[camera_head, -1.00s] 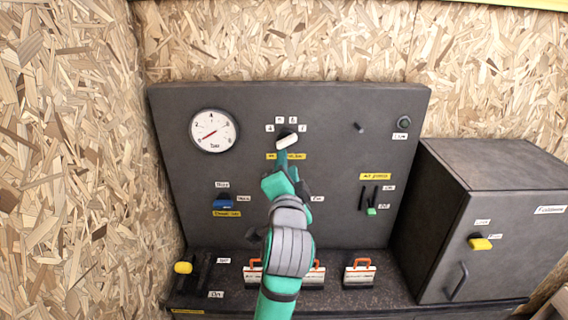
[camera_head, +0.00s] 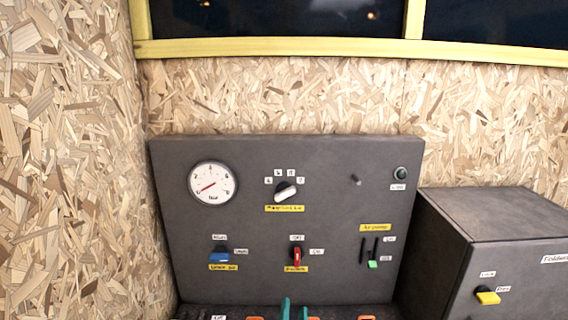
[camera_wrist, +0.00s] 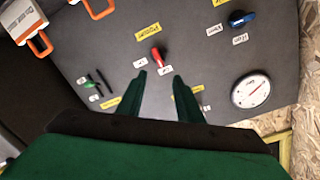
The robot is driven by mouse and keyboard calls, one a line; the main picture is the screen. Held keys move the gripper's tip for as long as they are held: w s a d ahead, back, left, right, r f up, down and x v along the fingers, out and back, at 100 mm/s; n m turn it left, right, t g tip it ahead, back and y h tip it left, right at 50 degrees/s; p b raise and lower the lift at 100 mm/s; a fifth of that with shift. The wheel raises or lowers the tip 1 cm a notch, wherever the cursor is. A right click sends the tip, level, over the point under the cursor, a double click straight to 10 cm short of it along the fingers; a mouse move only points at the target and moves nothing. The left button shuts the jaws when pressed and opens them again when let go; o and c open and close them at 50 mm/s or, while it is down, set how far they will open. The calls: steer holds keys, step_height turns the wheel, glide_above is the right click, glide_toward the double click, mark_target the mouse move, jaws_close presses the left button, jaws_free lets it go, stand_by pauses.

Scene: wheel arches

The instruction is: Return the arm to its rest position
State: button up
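My gripper (camera_wrist: 159,75) shows in the wrist view with its two teal fingers apart and nothing between them. In the head view only the fingertips (camera_head: 294,309) show at the bottom edge, in front of the lower part of the dark control panel (camera_head: 340,215). The rest of my arm is out of view there. The white rotary knob (camera_head: 285,191) on the panel is clear of the gripper. The red knob (camera_head: 297,256) sits above the fingertips and also shows just beyond them in the wrist view (camera_wrist: 158,54).
A round gauge (camera_head: 213,184), a blue knob (camera_head: 220,256) and a green-tipped slider (camera_head: 373,264) are on the panel. A dark cabinet (camera_head: 440,250) with a yellow knob (camera_head: 487,297) juts out at right. A chipboard wall (camera_head: 70,160) stands at left. Orange handles (camera_wrist: 40,45) show in the wrist view.

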steer(key=s+f+n+g, duration=0.1)
steer(key=s+f+n, duration=0.3)
steer(key=s+f, duration=1.3)
steer(key=s+a+n+g, duration=0.1)
steer(key=s+a+n, duration=0.1)
steer(key=s, duration=2.2)
steer(key=shift+a+r+n+y, duration=0.3)
steer(key=shift+r+n, duration=0.1)
steer(key=shift+n, duration=0.1)
steer(key=shift+s, duration=0.1)
